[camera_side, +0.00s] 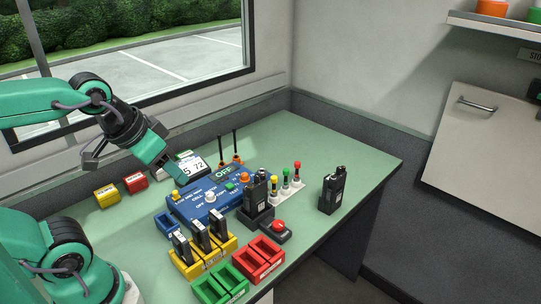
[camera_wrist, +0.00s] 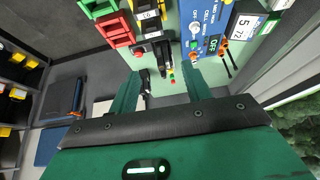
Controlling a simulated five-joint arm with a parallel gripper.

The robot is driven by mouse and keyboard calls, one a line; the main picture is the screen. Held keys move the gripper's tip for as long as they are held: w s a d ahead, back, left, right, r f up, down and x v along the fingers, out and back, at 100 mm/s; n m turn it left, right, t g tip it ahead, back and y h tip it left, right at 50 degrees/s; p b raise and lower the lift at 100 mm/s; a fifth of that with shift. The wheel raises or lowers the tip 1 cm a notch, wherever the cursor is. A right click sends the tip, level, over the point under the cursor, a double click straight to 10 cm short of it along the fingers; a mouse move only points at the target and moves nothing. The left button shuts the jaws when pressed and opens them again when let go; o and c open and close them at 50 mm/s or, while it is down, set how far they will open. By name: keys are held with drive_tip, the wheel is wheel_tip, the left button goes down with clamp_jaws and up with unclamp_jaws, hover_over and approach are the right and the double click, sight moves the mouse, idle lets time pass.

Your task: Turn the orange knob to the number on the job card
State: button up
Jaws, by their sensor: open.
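The orange knob (camera_side: 245,178) sits at the right end of the blue panel (camera_side: 182,209) in the side view; its pointer is too small to read. The panel's green display (camera_side: 222,171) reads OFF. The job card (camera_side: 193,165) stands behind the panel and shows a 5 and a 72; it also shows in the wrist view (camera_wrist: 243,25). My gripper (camera_side: 182,181) is above the panel's left rear in the side view, apart from the orange knob. In the wrist view my gripper (camera_wrist: 165,92) has its fingers wide apart with nothing held.
A white knob (camera_side: 210,197), a yellow knob (camera_side: 174,195) and a green button (camera_side: 230,186) share the panel. A black radio (camera_side: 256,190) stands in front of the orange knob. Yellow (camera_side: 185,267), red (camera_side: 244,272) and green trays line the table front. Two antennas rise behind.

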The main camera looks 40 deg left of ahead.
drive_tip(key=shift+c, duration=0.8)
drive_tip(key=n+g, duration=0.2)
drive_tip(key=g, duration=0.4)
hover_over(244, 174)
wheel_tip(244, 174, down, 11)
drive_tip(key=shift+s+f, duration=0.1)
drive_tip(key=shift+f, duration=0.25)
drive_tip(key=shift+f, duration=0.2)
drive_tip(key=shift+f, duration=3.7)
